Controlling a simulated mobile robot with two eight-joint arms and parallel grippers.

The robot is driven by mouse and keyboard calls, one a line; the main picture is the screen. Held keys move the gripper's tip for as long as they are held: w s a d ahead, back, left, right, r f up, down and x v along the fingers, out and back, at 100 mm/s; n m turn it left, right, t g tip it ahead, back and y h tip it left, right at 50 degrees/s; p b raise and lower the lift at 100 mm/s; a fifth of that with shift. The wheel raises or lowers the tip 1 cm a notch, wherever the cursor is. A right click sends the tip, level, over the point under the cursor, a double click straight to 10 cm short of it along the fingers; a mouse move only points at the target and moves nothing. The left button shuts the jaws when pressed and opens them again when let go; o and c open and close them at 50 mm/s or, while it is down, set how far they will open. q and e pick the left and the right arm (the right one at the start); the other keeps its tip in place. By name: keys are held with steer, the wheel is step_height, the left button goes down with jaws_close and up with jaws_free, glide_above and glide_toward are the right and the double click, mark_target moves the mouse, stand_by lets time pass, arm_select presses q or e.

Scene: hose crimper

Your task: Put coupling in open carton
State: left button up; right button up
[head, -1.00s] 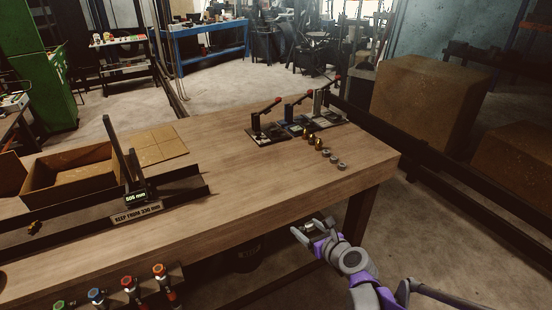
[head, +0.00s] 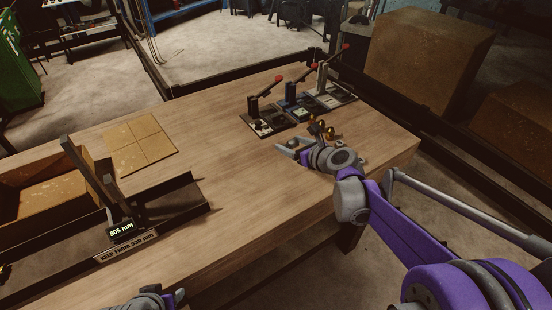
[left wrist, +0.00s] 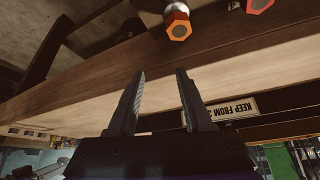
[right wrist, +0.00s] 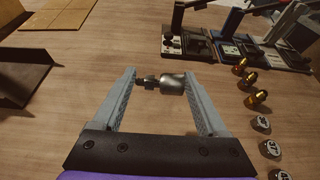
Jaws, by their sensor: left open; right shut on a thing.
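The coupling (right wrist: 172,84), a small silver fitting with a darker threaded end, sits between the fingers of my right gripper (right wrist: 160,76). That gripper is shut on it. In the head view the right gripper (head: 287,147) is over the right part of the table, its fingers pointing left. The open carton (head: 48,196) stands at the left edge of the head view, well left of the right gripper; its inside looks bare where visible. My left gripper (left wrist: 160,76) is open and empty beside the table's front edge; only part of it shows low in the head view (head: 165,299).
Lever crimpers (head: 268,118), brass fittings (head: 323,129) and numbered silver pieces (right wrist: 261,124) stand on the right. A black rail with an upright stop and a "505 mm" display (head: 121,231) lies before the carton. A flat cardboard sheet (head: 140,143) lies behind. The middle tabletop is clear.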

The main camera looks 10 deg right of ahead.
glide_above(291, 175)
step_height(291, 175, down, 5)
steer(key=shift+s+f, duration=0.1)
steer(key=shift+f+b, duration=0.3)
steer(key=shift+f, duration=1.95)
steer(key=shift+f, duration=0.15)
steer(key=o, duration=1.3)
